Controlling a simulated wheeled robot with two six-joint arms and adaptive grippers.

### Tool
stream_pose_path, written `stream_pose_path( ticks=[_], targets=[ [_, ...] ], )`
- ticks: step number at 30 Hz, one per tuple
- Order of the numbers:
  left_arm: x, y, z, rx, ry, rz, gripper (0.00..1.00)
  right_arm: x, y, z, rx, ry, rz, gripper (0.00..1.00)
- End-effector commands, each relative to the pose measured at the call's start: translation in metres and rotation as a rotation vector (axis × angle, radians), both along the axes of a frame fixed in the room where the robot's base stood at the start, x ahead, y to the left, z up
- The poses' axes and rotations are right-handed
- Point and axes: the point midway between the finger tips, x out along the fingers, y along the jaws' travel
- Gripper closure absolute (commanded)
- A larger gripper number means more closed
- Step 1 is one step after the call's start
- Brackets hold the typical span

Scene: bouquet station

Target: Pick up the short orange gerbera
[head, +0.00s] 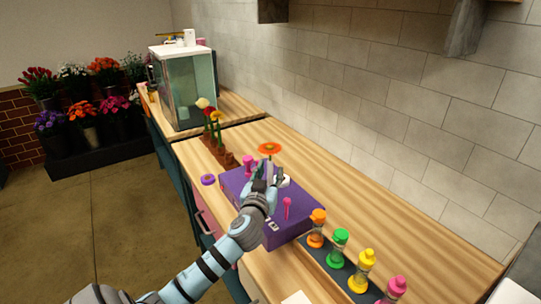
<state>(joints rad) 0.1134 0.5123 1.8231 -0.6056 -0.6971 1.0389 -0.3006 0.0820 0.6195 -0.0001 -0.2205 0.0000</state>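The orange gerbera (269,148) stands upright with its bloom just above my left gripper (266,178), over the far part of the purple box. Its short stem runs down towards the fingers, and its lower end is hidden. The fingers are at the stem, but they are too small and overlapped to show whether they are closed on it. My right gripper is not in view.
The purple box (291,222) lies on the wooden counter (330,180). A row of brown holders (221,153) with red and yellow flowers stands beyond it. Capped bottles, including a green one (338,245), line the near side. A glass case (186,90) stands farther back.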

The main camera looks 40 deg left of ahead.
Motion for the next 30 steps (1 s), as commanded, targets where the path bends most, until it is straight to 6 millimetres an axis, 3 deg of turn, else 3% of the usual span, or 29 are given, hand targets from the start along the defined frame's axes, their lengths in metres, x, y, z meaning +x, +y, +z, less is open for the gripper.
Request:
stream_pose_path(
  ticks=[3, 8, 15, 25, 30],
  targets=[
    [0.011, 0.005, 0.000, 0.000, 0.001, 0.000, 0.64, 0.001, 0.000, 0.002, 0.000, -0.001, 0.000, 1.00],
    [0.011, 0.005, 0.000, 0.000, 0.001, -0.002, 0.64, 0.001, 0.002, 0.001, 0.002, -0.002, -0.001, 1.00],
    [0.011, 0.005, 0.000, 0.000, 0.001, -0.002, 1.00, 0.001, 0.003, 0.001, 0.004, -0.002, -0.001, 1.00],
    [0.010, 0.005, 0.001, 0.000, 0.001, -0.002, 1.00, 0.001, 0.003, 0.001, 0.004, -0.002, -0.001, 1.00],
    [0.011, 0.005, 0.016, 0.000, -0.002, -0.001, 1.00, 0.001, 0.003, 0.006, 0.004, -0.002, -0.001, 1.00]
  ],
)
